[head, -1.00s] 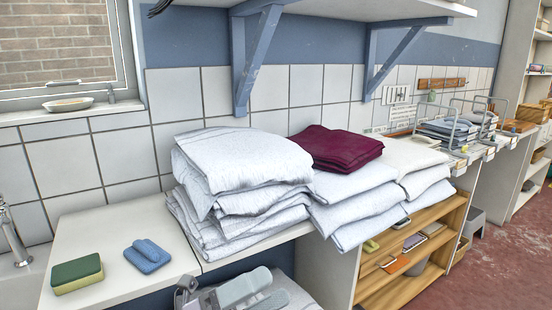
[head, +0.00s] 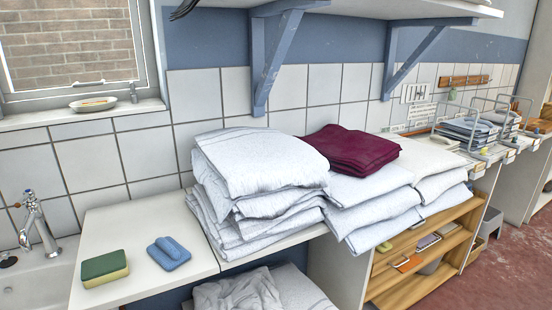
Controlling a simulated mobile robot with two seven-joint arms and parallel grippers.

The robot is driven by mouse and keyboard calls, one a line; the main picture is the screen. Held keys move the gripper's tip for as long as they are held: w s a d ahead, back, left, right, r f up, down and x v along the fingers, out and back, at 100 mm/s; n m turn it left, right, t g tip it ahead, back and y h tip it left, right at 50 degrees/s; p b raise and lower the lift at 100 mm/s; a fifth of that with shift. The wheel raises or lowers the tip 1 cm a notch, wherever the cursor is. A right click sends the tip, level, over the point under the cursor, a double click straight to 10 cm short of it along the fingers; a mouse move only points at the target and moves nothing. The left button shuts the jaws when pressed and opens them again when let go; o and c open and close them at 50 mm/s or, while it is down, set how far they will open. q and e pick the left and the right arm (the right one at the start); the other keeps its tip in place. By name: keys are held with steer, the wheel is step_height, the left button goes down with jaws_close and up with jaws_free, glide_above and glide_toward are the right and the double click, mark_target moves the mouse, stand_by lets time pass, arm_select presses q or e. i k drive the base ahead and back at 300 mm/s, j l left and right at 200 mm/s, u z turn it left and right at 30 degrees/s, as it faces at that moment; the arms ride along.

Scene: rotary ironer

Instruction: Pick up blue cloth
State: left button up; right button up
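A small folded blue cloth (head: 169,252) lies on the white counter (head: 140,224), just right of a green and yellow sponge. Its surface is clear of other things. Neither of my grippers shows in the head view, so I cannot see their state or their distance from the cloth.
The green and yellow sponge (head: 105,268) lies left of the cloth. A sink with a tap (head: 38,222) is at the far left. Tall stacks of white linen (head: 258,165) stand to the right, with a maroon folded cloth (head: 350,150) on top. A wall shelf (head: 340,8) overhangs the counter.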

mark_target(168, 253)
steer(key=k+j+u, duration=0.1)
steer(key=u, duration=0.65)
steer(key=k+j, duration=0.05)
